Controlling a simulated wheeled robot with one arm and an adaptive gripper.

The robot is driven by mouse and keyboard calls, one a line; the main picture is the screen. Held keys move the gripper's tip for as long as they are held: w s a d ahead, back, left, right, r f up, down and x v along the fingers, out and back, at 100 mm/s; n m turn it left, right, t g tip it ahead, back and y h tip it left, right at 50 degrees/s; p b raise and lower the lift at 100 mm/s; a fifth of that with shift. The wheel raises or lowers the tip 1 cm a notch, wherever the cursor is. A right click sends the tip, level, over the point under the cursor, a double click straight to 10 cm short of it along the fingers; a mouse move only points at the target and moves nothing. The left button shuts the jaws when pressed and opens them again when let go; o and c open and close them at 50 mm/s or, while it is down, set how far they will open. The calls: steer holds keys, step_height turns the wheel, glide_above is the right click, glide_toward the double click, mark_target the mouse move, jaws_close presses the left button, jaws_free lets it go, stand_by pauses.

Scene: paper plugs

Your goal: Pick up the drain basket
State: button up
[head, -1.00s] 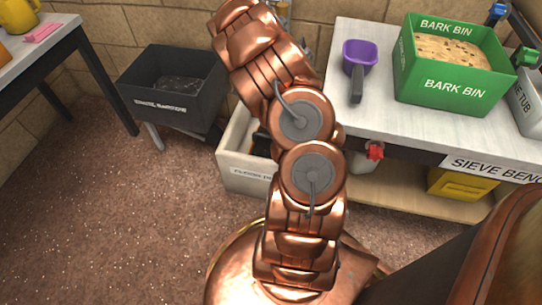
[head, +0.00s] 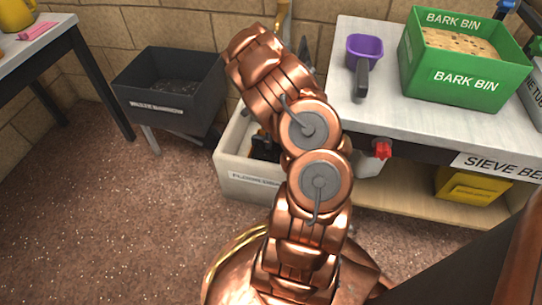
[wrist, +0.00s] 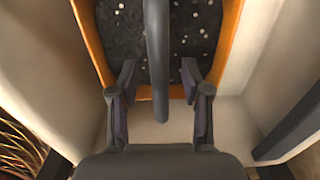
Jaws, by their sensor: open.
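In the wrist view, an orange-rimmed basket (wrist: 232,50) holding dark, pale-flecked material lies below me; I take it for the drain basket. A dark bar (wrist: 157,50), which looks like its handle, runs from the top edge down the middle. My gripper (wrist: 160,82) is open, its fingers on either side of the bar, with gaps visible on both sides. The basket is inside a cream bin (wrist: 60,90). In the head view, this bin (head: 250,186) stands on the floor, partly hidden by my copper arm. A black part shows inside it; I cannot tell whose it is.
The bench (head: 405,122) is close right of my arm, holding a purple scoop (head: 365,50) and green bark bin (head: 467,75). A red-tipped spout (head: 383,149) juts from its front. A dark cart (head: 170,90) stands left. Floor at front left is clear.

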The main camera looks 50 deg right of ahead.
steer(key=shift+f, duration=0.2)
jaws_close()
stand_by(0.3)
